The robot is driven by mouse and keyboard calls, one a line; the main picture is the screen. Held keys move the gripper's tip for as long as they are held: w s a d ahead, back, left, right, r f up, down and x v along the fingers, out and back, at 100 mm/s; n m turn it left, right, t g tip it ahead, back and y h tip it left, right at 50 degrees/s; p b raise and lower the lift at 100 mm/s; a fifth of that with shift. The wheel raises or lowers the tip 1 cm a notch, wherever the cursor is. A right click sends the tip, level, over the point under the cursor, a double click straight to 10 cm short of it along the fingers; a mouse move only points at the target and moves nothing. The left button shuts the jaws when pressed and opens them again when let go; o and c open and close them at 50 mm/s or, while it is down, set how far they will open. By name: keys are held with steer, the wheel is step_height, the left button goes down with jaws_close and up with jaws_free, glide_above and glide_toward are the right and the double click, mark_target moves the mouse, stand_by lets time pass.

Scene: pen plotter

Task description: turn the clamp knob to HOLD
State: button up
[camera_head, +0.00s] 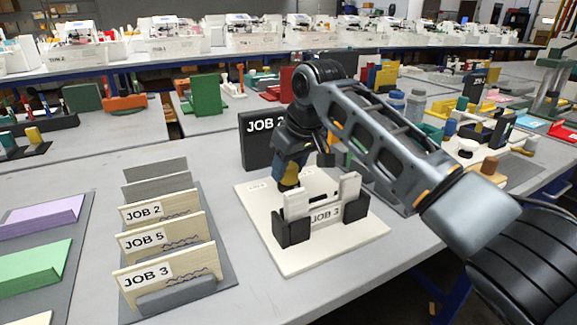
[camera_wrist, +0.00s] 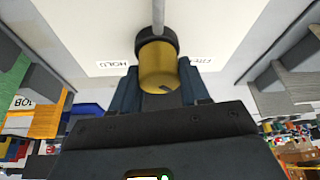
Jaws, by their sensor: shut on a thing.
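The clamp knob is yellow with a black collar and shows in the wrist view (camera_wrist: 158,66). In the head view the knob (camera_head: 289,176) stands at the back of a white plotter board (camera_head: 290,262). My gripper (camera_head: 290,165) reaches down over it, and its two fingers (camera_wrist: 158,88) press on either side of the knob. A HOLD label (camera_wrist: 113,63) lies left of the knob in the wrist view, upside down. Another label (camera_wrist: 201,61), partly hidden by a finger, lies to the right. A small dark mark shows on the knob; I cannot tell which setting it points to.
A rack of job cards (camera_head: 170,245) is to the left. A dark JOB 2 panel (camera_head: 256,150) stands behind my gripper. Bare table lies between rack and board.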

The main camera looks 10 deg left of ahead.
steer(key=c, duration=0.4)
